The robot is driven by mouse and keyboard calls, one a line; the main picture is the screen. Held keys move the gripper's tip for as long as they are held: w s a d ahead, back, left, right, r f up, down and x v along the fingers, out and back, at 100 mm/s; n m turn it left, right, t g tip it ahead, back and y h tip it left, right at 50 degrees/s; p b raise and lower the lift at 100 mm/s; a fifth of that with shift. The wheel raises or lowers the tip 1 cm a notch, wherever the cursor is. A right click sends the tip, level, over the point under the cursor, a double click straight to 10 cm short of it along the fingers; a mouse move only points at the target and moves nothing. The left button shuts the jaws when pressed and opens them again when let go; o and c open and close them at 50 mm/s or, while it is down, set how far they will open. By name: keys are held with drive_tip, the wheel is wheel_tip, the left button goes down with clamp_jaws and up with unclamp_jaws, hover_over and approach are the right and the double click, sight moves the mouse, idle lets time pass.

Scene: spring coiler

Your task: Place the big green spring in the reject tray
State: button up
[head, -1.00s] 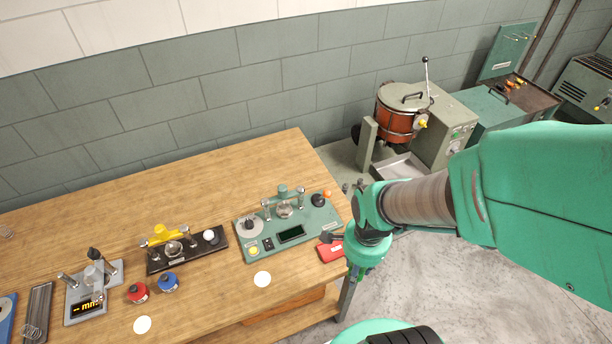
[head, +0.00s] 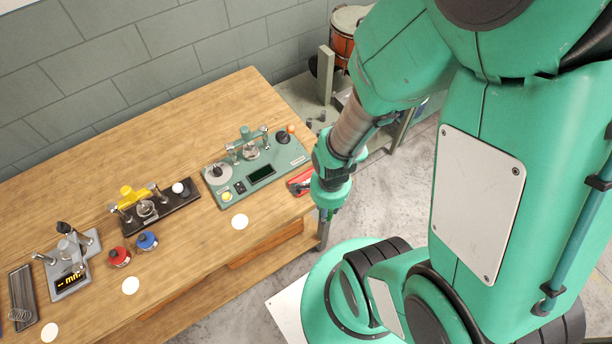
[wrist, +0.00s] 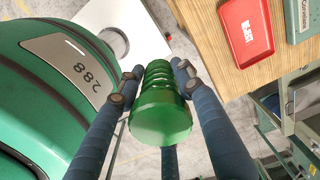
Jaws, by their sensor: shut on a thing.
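The red reject tray (wrist: 246,35) lies on the corner of the wooden table, at upper right in the wrist view, and looks empty. In the head view the tray (head: 299,183) is partly hidden by my wrist. There my gripper (head: 326,213) points down just off the table's right end, beside the tray and apart from it. The spring is hardly visible in that view.
A green gauge unit (head: 262,171) stands left of the tray on the wooden table (head: 160,130). A black stand with a yellow part (head: 128,196), red and blue pots (head: 120,256) and a grey gauge (head: 73,265) are farther left. Open floor lies right of the table.

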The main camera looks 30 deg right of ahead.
drive_tip(key=shift+w, duration=0.1)
drive_tip(key=b, duration=0.2)
hover_over(308, 181)
drive_tip(key=shift+a+f, duration=0.1)
drive_tip(key=shift+f, duration=0.6)
drive_tip(key=shift+f, duration=0.1)
drive_tip(key=shift+f, duration=1.7)
drive_tip(key=shift+f+b, duration=0.15)
drive_tip(key=shift+b, duration=0.15)
drive_tip(key=o, duration=1.3)
wheel_tip(308, 181, up, 12)
drive_tip(key=shift+r+p, duration=0.2)
drive_tip(key=shift+p, duration=1)
